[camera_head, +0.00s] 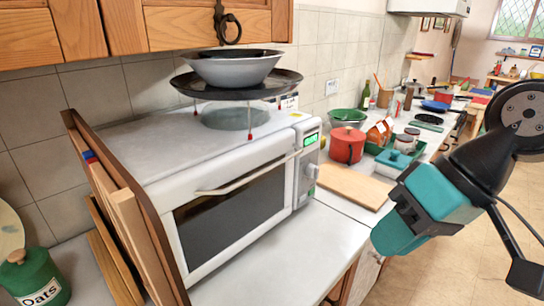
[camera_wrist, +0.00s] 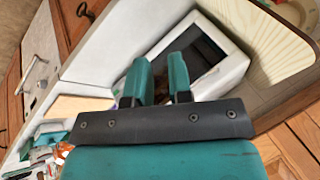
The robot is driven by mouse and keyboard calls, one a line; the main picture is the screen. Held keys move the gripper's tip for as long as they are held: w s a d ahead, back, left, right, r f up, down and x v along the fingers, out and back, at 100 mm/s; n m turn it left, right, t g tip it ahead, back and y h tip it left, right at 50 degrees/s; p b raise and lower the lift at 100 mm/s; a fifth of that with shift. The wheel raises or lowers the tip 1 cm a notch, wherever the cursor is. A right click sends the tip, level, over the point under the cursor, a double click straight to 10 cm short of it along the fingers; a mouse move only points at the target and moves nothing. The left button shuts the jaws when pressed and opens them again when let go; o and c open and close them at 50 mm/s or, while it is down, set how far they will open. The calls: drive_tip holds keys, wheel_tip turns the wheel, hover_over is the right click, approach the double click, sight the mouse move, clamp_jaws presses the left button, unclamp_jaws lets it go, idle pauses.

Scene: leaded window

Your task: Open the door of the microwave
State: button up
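The white microwave (camera_head: 235,200) stands on the counter left of centre in the head view, its door shut. The door has a dark window (camera_head: 232,215) and a pale bar handle (camera_head: 245,172) along its upper edge. A control panel (camera_head: 308,160) is at its right. In the wrist view the microwave (camera_wrist: 232,62) shows tilted beyond the fingers. My gripper (camera_head: 392,240) is teal and black, in the air right of the microwave, clear of the handle. In the wrist view its two fingers (camera_wrist: 158,70) stand apart with nothing held. The handle cannot be made out there.
A bowl (camera_head: 235,68) and a dark pan (camera_head: 236,88) sit on a stand atop the microwave. Wooden boards (camera_head: 125,215) lean at its left, near a green Oats tin (camera_head: 38,280). A red pot (camera_head: 347,145) and cutting board (camera_head: 352,187) are to its right. The floor at right is open.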

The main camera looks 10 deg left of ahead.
drive_tip(key=w+a+f+m+t+y, duration=0.15)
drive_tip(key=w+m+y, duration=0.35)
drive_tip(key=w, duration=1.1)
drive_tip(key=m+t+y, duration=0.2)
drive_tip(key=m+y, duration=0.2)
approach(290, 158)
drive_tip(key=shift+t, duration=0.25)
drive_tip(key=p+x, duration=0.6)
drive_tip(key=x, duration=0.3)
drive_tip(key=shift+s+a, duration=0.1)
drive_tip(key=shift+w+a+f, duration=0.25)
drive_tip(key=shift+a, duration=0.4)
drive_tip(key=shift+c, duration=0.5)
clamp_jaws()
